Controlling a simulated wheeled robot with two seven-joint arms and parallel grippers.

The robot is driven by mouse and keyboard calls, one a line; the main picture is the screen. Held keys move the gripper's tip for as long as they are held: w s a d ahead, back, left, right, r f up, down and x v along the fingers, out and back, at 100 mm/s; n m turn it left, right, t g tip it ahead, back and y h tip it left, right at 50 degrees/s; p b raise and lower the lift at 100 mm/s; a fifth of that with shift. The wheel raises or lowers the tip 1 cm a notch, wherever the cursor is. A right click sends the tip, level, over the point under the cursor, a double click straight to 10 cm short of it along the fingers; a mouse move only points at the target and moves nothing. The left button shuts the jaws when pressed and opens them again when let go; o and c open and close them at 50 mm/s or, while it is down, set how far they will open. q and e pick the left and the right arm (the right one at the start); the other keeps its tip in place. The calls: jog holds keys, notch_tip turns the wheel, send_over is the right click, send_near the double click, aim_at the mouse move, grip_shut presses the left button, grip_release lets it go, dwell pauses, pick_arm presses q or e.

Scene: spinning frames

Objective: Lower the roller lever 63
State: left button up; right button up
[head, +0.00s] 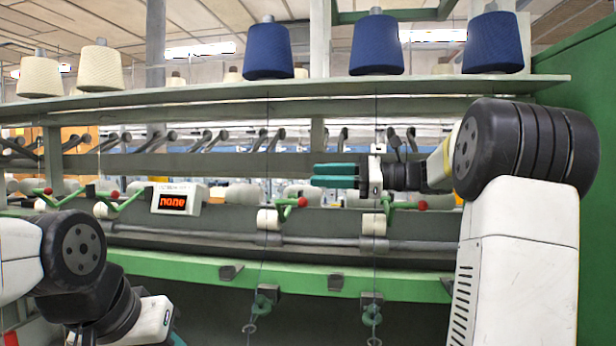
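Green roller levers with red knobs line the machine's front rail. Two are at the left, a far-left lever (50,197) and one beside the display (125,200). Another lever (290,206) is in the middle, and one more lever (400,205) is below my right gripper's wrist. I can read no number on them, so I cannot tell which is 63. My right gripper (314,175) points left above the middle lever, apart from it, its teal fingers together and empty. My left gripper (176,339) is mostly cut off at the bottom edge.
A display box (180,198) with red characters stands on the rail. White rollers (268,220) sit on a long bar. Blue yarn cones (376,45) and cream cones (101,70) stand on the upper shelf (200,98). Thin threads hang down to hooks (372,315) below the green beam (310,278).

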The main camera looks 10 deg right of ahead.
jog(key=v, duration=0.6)
jog(key=shift+d, duration=0.35)
jog(key=shift+s+d, duration=0.1)
jog(key=shift+s, duration=0.05)
dwell(0.5)
